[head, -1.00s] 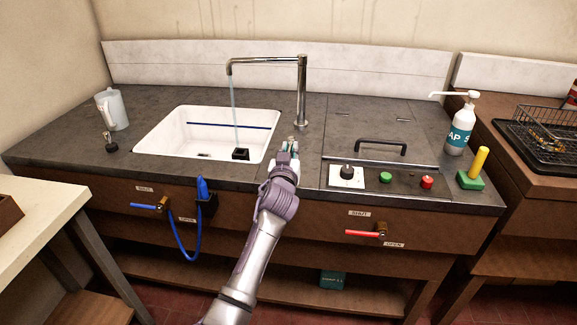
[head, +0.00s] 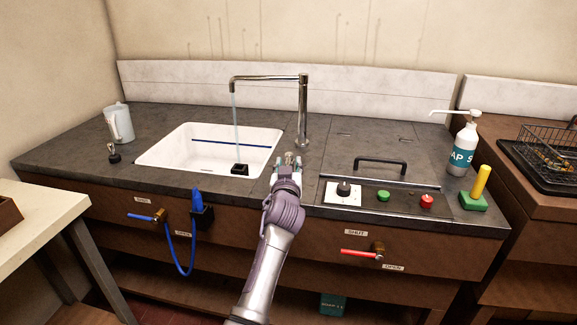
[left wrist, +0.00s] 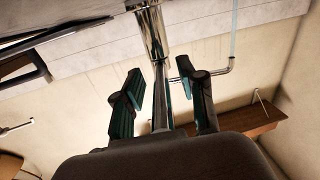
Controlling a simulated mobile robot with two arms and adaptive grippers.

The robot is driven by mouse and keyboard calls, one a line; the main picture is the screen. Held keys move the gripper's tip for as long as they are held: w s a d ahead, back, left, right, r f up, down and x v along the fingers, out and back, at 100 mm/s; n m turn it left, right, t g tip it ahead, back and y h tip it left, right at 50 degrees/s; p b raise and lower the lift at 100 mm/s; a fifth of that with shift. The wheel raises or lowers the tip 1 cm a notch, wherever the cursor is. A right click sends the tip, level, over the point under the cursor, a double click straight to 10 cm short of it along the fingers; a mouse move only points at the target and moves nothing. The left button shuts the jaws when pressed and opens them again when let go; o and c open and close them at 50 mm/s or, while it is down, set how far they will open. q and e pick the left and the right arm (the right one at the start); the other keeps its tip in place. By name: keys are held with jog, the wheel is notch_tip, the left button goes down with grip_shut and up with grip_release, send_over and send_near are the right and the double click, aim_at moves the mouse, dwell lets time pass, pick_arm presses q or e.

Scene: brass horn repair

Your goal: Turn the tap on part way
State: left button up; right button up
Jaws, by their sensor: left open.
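The chrome tap (head: 302,112) stands upright behind the sink's right rear corner, with its spout reaching left. A thin water stream (head: 236,120) falls from the spout into the white sink (head: 180,150). My left gripper (head: 290,158) is just in front of the tap's base, low over the counter, and is open. In the left wrist view the tap's shiny column (left wrist: 152,35) shows between the spread fingers of my gripper (left wrist: 163,80). I cannot tell whether either finger touches it. No separate tap handle can be made out clearly. My right gripper is out of view.
Right of my arm are a black knob (head: 344,189), a green button (head: 383,196), a red button (head: 427,201) and a black handle (head: 380,162). A soap bottle (head: 463,150) stands farther right. A jug (head: 119,124) stands left of the sink.

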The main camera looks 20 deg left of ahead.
aim_at(289, 163)
pick_arm(q)
jog(key=shift+r, duration=0.2)
notch_tip(289, 163, up, 10)
jog(key=shift+f, duration=0.2)
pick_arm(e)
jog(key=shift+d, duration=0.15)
pick_arm(q)
jog(key=shift+f, duration=0.1)
